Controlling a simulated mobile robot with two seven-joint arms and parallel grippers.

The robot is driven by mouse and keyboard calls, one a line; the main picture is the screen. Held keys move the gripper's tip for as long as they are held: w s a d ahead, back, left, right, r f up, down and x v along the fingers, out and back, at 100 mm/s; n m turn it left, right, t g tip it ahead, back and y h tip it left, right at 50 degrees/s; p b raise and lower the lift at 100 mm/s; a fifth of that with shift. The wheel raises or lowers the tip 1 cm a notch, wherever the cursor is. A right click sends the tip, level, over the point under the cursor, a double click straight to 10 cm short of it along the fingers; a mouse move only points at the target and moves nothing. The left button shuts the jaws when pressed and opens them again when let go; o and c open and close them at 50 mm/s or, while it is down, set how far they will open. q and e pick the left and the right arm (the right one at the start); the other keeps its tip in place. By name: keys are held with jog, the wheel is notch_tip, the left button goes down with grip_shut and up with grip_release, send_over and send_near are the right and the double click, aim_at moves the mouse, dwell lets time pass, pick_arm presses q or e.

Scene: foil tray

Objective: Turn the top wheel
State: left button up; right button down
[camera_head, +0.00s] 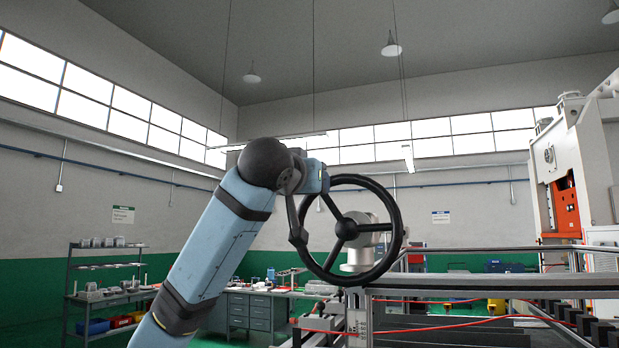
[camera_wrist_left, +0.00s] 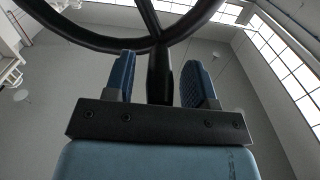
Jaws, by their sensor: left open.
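The top wheel (camera_head: 399,222) is a black, upright hand wheel with spokes and a round hub, on a grey metal mount (camera_head: 361,256). My left gripper (camera_head: 318,178) is at the upper left of its rim and overlaps it in the head view. In the left wrist view, the gripper (camera_wrist_left: 160,78) has its two blue fingers spread apart. A dark bar (camera_wrist_left: 160,75) that meets the wheel's rim (camera_wrist_left: 85,38) stands between the fingers, with gaps visible on both sides. Where its lower end finishes is hidden behind the gripper body. My right gripper is not in view.
A metal frame (camera_head: 480,282) with red cables runs right below the wheel. A white and orange machine (camera_head: 566,180) stands at the far right. The air above the wheel is clear.

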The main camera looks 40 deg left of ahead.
pick_arm(q)
jog(key=shift+w+a, duration=0.1)
jog(key=shift+w, duration=0.05)
jog(key=shift+c, duration=0.5)
jog(key=c, duration=0.7)
grip_shut()
jog(key=shift+f, duration=0.15)
